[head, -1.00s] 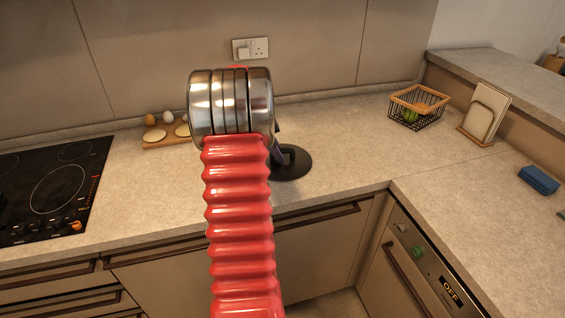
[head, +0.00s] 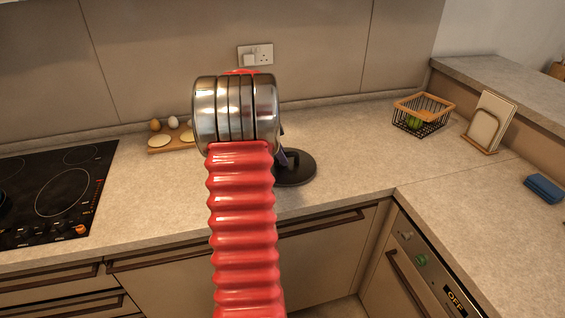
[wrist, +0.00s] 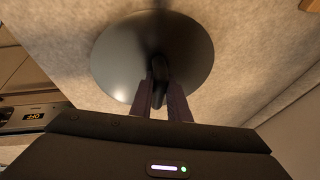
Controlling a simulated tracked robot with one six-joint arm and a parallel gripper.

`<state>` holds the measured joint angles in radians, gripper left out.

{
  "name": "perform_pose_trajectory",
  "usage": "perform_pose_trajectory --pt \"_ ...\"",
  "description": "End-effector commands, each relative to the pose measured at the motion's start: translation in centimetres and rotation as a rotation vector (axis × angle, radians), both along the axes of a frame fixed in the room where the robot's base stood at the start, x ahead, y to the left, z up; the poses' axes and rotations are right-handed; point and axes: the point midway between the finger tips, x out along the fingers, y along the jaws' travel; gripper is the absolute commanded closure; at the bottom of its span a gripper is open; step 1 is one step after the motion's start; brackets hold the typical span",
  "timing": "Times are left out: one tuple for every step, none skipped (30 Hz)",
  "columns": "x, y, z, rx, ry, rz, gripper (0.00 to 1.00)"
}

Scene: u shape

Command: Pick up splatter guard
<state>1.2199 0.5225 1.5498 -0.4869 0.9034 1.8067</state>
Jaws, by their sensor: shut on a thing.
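The splatter guard (wrist: 115,55) is a dark round disc with a dark handle in its middle. It also shows in the head view (head: 298,172), just right of my arm and partly hidden by it. In the wrist view my gripper (wrist: 161,92) is shut on the dark handle, with a finger on each side. The disc is at or close over the worktop; I cannot tell whether it touches. In the head view the gripper is mostly behind my red and steel arm.
A black hob (head: 58,190) lies at the left. A board with eggs (head: 170,143) is near the wall. A wire basket (head: 421,116), a board in a stand (head: 487,122) and a blue sponge (head: 544,188) are at the right. The worktop (head: 355,165) between is clear.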

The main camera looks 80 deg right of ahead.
Motion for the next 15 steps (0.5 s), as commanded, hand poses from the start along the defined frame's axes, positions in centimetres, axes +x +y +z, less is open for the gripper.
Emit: perform_pose_trajectory --pt "0.0 -0.1 0.8 -0.004 -0.002 0.000 1.00" --pt "0.0 -0.1 1.2 -0.005 -0.001 -0.001 1.00" --pt "0.0 -0.1 1.8 -0.004 -0.001 -0.001 1.00" --pt "0.0 -0.1 2.3 -0.004 -0.001 0.000 1.00" --pt "0.0 -0.1 2.9 -0.004 -0.001 0.000 1.00" --pt "0.0 -0.1 3.6 -0.005 -0.001 0.000 1.00" --pt "0.0 -0.1 4.2 -0.005 -0.003 -0.001 1.00" --pt "0.0 -0.1 4.7 -0.004 -0.002 0.000 1.00" --pt "0.0 -0.1 5.4 -0.004 -0.002 0.000 1.00" --pt "0.0 -0.1 5.9 -0.004 -0.001 -0.001 1.00" --pt "0.0 -0.1 6.4 -0.004 -0.001 -0.001 1.00" --pt "0.0 -0.1 7.0 -0.004 -0.001 -0.001 1.00" --pt "0.0 -0.1 7.4 -0.003 0.000 0.000 1.00" --pt "0.0 -0.1 7.7 -0.003 0.000 0.000 1.00" --pt "0.0 0.0 8.1 -0.002 0.000 0.000 1.00"
